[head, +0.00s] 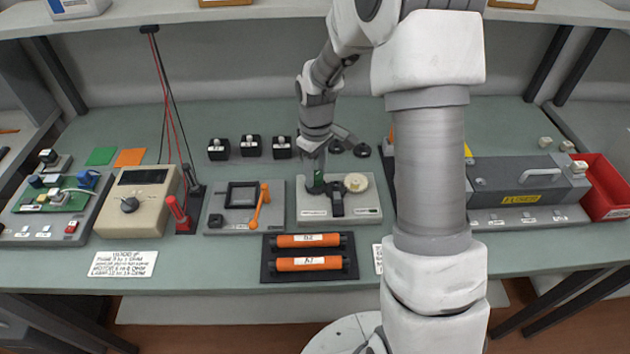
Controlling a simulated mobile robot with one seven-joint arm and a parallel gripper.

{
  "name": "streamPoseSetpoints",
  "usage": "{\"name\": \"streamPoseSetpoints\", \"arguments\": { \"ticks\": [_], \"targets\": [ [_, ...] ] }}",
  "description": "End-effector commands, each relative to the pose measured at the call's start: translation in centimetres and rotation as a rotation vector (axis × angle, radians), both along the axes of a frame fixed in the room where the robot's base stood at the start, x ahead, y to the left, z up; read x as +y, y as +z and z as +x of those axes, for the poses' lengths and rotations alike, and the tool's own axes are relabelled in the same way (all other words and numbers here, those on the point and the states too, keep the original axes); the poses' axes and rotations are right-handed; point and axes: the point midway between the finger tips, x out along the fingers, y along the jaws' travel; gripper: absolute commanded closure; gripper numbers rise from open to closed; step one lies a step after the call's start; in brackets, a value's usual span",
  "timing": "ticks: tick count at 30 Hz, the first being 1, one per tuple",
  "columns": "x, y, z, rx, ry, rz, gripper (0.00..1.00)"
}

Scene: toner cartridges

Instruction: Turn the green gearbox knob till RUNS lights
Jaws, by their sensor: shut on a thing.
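The gearbox (350,215) is a light grey plate in the middle of the bench, with a dark upright part and a cream round wheel on it. The green knob (318,182) stands at its left side. My gripper (318,170) comes down from above and is shut on the green knob; its fingertips are small and partly hidden here. Small labels show on the plate's front edge, but I cannot read them or tell whether a RUNS light is lit.
Left of the gearbox is a plate with a black frame and orange lever (259,207). In front lies a black tray (266,262) with two orange cartridges. A beige meter (140,200) stands further left. A grey machine (525,182) and red bin (605,190) are right. My arm hides part of the bench.

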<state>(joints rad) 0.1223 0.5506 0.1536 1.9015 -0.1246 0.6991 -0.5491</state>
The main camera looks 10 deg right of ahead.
Motion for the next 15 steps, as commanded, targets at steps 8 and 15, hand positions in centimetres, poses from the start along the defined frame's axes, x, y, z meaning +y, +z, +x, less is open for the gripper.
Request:
{"name": "streamPoseSetpoints", "arguments": {
  "ticks": [8, 15],
  "targets": [
    [0.04, -0.03, 0.05, -0.001, -0.344, 0.0, 0.91],
    [0.02, -0.01, 0.05, -0.001, -0.468, 0.0, 0.91]
  ]
}}
